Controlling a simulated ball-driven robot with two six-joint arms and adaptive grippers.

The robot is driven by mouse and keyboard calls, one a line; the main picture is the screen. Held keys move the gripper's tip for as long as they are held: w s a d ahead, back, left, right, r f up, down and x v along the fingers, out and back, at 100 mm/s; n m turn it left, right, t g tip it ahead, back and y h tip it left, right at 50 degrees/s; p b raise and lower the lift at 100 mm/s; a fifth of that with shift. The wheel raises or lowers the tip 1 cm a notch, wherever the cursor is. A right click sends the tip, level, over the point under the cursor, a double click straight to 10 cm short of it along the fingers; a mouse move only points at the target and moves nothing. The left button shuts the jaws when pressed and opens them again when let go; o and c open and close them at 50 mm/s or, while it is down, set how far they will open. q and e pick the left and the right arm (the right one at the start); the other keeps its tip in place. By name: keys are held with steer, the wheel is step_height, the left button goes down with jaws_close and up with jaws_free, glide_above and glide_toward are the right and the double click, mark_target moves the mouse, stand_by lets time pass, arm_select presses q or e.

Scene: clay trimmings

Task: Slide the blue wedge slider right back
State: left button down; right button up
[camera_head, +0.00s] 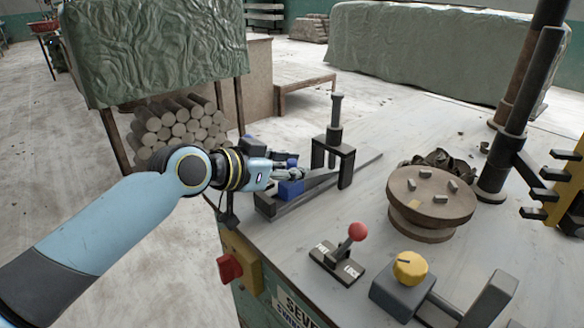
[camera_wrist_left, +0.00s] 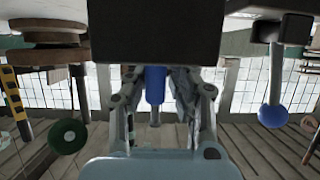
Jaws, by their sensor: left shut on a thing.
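The blue wedge slider (camera_head: 291,189) sits on a dark grey rail (camera_head: 315,193) on the table, on the near-left side of a black upright frame (camera_head: 347,165). My left gripper (camera_head: 287,172) reaches in from the left and is shut on the slider; its fingers hide part of it. In the left wrist view a blue upright piece (camera_wrist_left: 155,85) stands between the fingers of my left gripper (camera_wrist_left: 155,110). My right gripper is in neither view.
A round turntable (camera_head: 430,198) stands right of the rail. A red-knobbed lever (camera_head: 357,232) and a yellow-knobbed box (camera_head: 410,268) are nearer the front. A dark post (camera_head: 520,110) rises at the right. Stacked logs (camera_head: 175,125) lie behind my arm.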

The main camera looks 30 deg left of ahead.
arm_select(q)
steer(key=shift+s+d+f, duration=0.1)
steer(key=shift+d, duration=0.05)
steer(key=w, duration=0.1)
steer(key=w+d, duration=0.1)
steer(key=w, duration=0.1)
steer(key=shift+b, duration=0.4)
steer(key=c, duration=1.5)
jaws_free()
steer(key=shift+d, duration=0.1)
steer(key=shift+o, duration=1.4)
steer(key=shift+d, duration=0.25)
steer(key=shift+a, duration=0.15)
